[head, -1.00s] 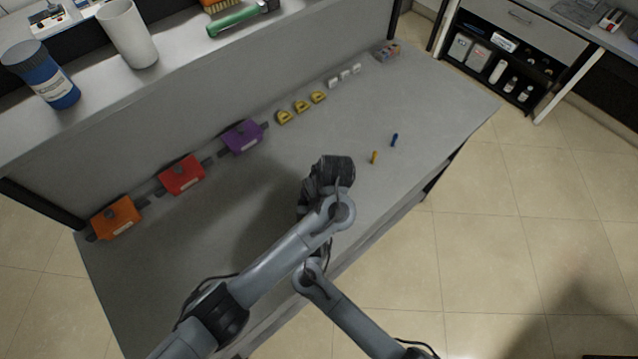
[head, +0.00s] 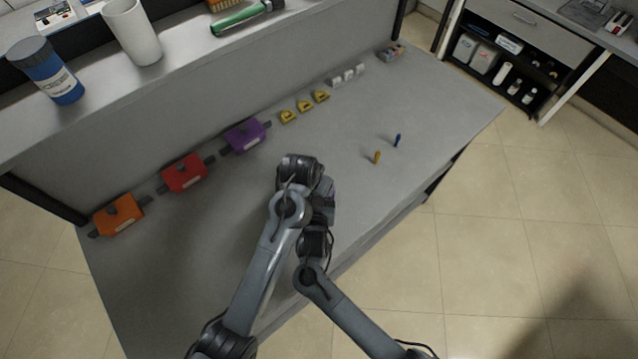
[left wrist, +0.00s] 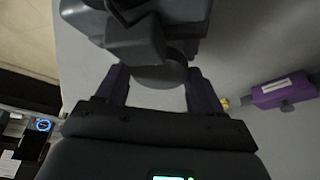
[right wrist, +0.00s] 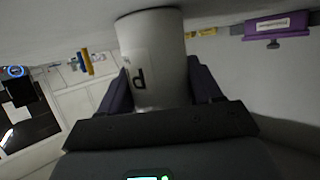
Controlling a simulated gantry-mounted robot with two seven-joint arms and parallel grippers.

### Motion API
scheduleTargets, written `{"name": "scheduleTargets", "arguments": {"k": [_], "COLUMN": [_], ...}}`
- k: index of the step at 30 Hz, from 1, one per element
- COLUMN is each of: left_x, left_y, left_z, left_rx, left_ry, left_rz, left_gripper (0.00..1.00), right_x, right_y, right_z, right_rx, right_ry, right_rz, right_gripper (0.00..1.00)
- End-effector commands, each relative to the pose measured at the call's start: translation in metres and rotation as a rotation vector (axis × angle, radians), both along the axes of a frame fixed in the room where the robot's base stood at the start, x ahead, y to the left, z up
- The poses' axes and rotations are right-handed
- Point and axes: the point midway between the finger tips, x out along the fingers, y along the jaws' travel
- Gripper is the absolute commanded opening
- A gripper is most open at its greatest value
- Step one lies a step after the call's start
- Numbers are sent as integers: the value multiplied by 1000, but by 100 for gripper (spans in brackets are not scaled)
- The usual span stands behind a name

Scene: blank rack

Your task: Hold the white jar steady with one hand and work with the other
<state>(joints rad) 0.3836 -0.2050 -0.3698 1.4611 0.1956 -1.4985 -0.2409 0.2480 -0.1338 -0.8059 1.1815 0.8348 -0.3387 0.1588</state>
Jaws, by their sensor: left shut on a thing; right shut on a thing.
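The white jar (right wrist: 155,50) shows in the right wrist view, with dark lettering on its side. My right gripper (right wrist: 152,95) is shut around it, a finger on each side. The jar's far end is by the grey bench top; I cannot tell whether it touches. My left gripper (left wrist: 158,88) is shut on a dark grey round piece (left wrist: 160,75) in the left wrist view. Dark arm parts lie just beyond that piece.
On the bench (head: 440,100) stand orange (head: 118,216), red (head: 185,173) and purple (head: 246,136) boxes along the back, then yellow pieces (head: 304,106) and white blocks (head: 348,74). A yellow peg (head: 377,158) and blue peg (head: 397,140) stand right of my arms. The right side is mostly clear.

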Motion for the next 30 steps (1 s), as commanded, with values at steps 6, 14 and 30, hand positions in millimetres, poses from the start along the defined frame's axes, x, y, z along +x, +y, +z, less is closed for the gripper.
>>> {"name": "scheduleTargets", "arguments": {"k": [6, 14, 30], "left_x": [-3, -3, -1], "left_y": [2, 1, 0], "left_z": [-7, -6, 14], "left_rx": [6, 6, 3], "left_ry": [15, 14, 5], "left_rz": [-1, -1, -1], "left_gripper": [39, 92, 92], "right_x": [2, 2, 1], "right_y": [0, 0, 1], "right_z": [3, 3, 2], "right_rx": [2, 3, 2], "right_ry": [-5, -5, -4], "right_rz": [-1, 0, 0], "right_gripper": [0, 0, 0]}}
